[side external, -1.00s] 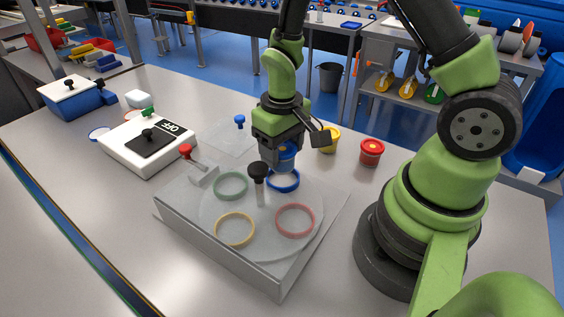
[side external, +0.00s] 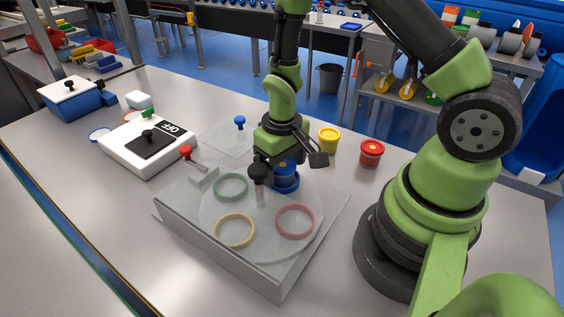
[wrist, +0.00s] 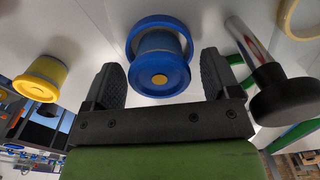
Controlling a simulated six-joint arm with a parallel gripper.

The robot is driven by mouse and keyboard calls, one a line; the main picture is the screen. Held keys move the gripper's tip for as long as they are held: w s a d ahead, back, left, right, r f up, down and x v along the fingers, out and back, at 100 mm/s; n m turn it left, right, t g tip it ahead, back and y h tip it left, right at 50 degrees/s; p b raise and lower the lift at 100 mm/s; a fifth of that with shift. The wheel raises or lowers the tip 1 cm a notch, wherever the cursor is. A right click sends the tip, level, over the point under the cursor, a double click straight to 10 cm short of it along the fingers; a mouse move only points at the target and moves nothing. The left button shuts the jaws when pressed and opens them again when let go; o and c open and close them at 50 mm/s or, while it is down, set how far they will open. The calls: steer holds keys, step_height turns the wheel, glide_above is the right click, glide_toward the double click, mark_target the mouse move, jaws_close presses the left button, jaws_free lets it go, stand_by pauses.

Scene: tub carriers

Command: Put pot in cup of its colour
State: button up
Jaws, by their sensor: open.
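The blue pot (side external: 286,170) stands upright in the blue ring-shaped cup (side external: 287,187) on the clear-topped carrier (side external: 185,210). In the wrist view the blue pot (wrist: 148,72) sits inside the blue ring (wrist: 139,27). My gripper (wrist: 160,64) is open, with one finger on each side of the pot and gaps visible. In the side view my gripper (side external: 277,160) is low over the cup and partly hides the pot. The green (side external: 231,186), yellow (side external: 235,230) and red (side external: 295,221) ring cups are empty.
A black-knobbed post (side external: 258,175) rises from the carrier close beside my gripper. A red-knobbed lever (side external: 187,153) is on its back left. A yellow pot (side external: 329,140) and a red pot (side external: 372,153) stand on the table behind. A white OFF box (side external: 149,145) is at left.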

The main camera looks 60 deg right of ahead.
steer(key=shift+r, duration=0.1)
step_height(320, 180, up, 12)
steer(key=s+a+r+m+t+y, duration=0.1)
steer(key=s+a+r+t, duration=0.1)
steer(key=s+r, duration=0.4)
steer(key=s+a+r+t+y, duration=0.1)
steer(key=s+a+r+t, duration=0.1)
steer(key=s+r+t, duration=0.3)
step_height(320, 180, up, 4)
steer(key=shift+s+a+f+m, duration=0.1)
steer(key=shift+s+a+m, duration=0.1)
steer(key=shift+s+m, duration=0.25)
stand_by(0.7)
